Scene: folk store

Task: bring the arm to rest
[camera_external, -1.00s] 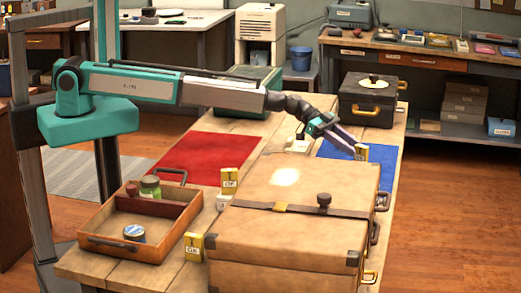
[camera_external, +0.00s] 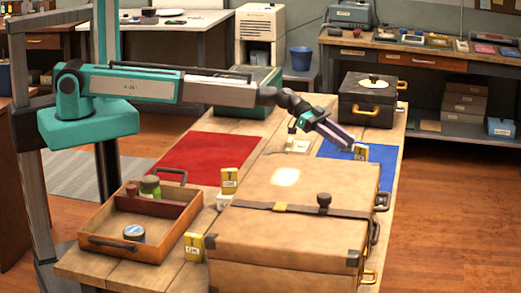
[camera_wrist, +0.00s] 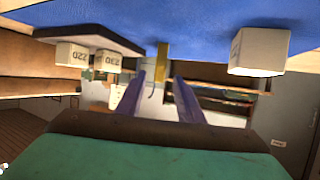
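My arm reaches from the left over the wooden workbench (camera_external: 215,125). My gripper (camera_external: 347,143) hangs above the far right part of the bench, pointing down to the right, over the edge of the blue mat (camera_external: 378,158). In the wrist view my gripper (camera_wrist: 158,85) shows two purple-grey fingers standing apart with nothing between them. A yellow tag block (camera_external: 361,152) stands just beyond the fingertips in the outside view; a yellow upright piece (camera_wrist: 162,50) shows past the fingers in the wrist view. Whether they touch is not clear, but they look apart.
A large tan case (camera_external: 290,205) fills the front right below my gripper. A black case (camera_external: 367,99) stands behind it. A red mat (camera_external: 205,158) lies left, with a wooden tray (camera_external: 105,243) of jars in front. White blocks (camera_wrist: 260,52) show near the blue mat.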

